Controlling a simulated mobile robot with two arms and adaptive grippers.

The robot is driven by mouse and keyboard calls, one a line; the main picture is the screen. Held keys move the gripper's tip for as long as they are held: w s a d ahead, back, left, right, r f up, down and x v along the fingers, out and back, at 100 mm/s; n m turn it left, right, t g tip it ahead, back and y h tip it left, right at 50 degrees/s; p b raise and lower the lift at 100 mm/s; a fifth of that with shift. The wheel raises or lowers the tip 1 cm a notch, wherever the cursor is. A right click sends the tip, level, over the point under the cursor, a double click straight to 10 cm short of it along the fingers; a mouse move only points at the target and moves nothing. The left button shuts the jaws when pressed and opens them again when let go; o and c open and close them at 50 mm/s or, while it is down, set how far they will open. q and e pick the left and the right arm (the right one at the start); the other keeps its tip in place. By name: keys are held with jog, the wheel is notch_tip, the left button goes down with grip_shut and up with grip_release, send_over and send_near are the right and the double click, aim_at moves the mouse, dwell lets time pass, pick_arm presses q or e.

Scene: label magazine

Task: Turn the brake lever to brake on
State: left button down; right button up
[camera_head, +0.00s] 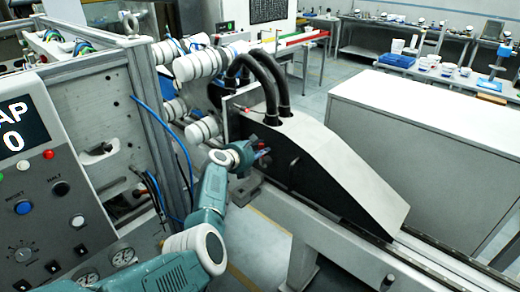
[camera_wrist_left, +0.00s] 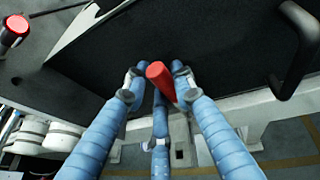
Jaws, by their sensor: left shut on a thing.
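The brake lever shows in the left wrist view as a red cylindrical grip (camera_wrist_left: 160,76) in front of a black panel (camera_wrist_left: 215,45). My left gripper (camera_wrist_left: 158,88) has its blue fingers closed around this red grip, and the grip's end pokes out between them. In the head view my left gripper (camera_head: 262,154) is at the near end of the black and grey machine housing (camera_head: 335,165). Most of the lever is hidden there by the fingers. My right gripper is not in view.
A second red knob (camera_wrist_left: 16,26) stands at the upper left of the left wrist view. A black handle (camera_wrist_left: 300,50) sticks out at the right. In the head view, white rollers (camera_head: 205,62) and a control panel (camera_head: 35,190) stand left of the housing.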

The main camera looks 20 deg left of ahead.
pick_arm(q)
jog(key=shift+d, duration=0.1)
jog(key=c, duration=1.4)
grip_release()
jog(key=shift+f, duration=0.1)
jog(key=shift+c, duration=0.2)
jog(key=v, duration=1.2)
